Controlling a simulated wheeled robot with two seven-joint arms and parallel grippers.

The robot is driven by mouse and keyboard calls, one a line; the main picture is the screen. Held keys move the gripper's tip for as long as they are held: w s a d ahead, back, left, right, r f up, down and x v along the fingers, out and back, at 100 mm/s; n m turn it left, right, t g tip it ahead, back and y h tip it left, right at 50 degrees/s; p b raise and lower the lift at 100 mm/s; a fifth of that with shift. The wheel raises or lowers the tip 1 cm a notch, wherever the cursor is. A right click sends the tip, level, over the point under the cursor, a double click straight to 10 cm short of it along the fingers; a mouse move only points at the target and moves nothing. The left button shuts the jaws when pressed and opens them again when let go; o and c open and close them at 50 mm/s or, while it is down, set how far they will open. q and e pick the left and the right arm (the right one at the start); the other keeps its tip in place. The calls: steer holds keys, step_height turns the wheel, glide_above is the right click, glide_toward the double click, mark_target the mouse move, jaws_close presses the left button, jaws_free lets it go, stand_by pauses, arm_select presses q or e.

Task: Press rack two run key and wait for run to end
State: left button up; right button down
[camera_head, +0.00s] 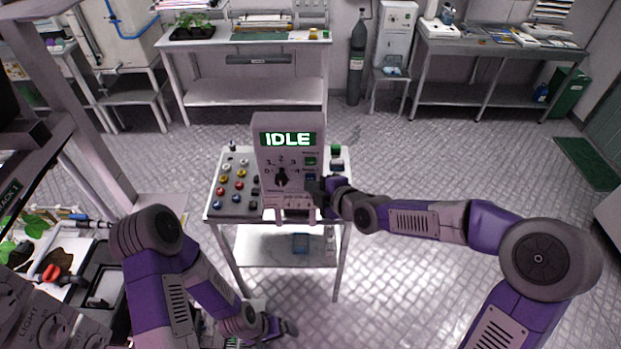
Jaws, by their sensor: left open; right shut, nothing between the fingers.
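A grey control box (288,160) stands upright on a small table. Its display (288,139) reads IDLE in green. Below the display is a black rotary knob (282,177) with a numbered dial, and a green key (309,161) sits to its right. My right gripper (316,192) is shut and empty at the lower right of the box's front, covering part of it; I cannot tell whether it touches a key. My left gripper (284,328) is open and low, in front of the table and near the bottom of the view.
The small table (232,213) carries several coloured buttons left of the box. A rack labelled RACK 1 (12,193) stands at the left, with plants, red-handled tools and a panel marked LIGHT. Benches and a gas cylinder (357,62) line the back wall. The floor at right is clear.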

steer(key=shift+w, duration=0.5)
stand_by(0.6)
steer(key=shift+s+b, duration=0.1)
steer(key=shift+b, duration=0.2)
steer(key=shift+s+b, duration=0.45)
steer(key=shift+s, duration=0.35)
steer(key=s+b, duration=0.1)
steer(key=s, duration=0.4)
steer(key=shift+b, duration=0.4)
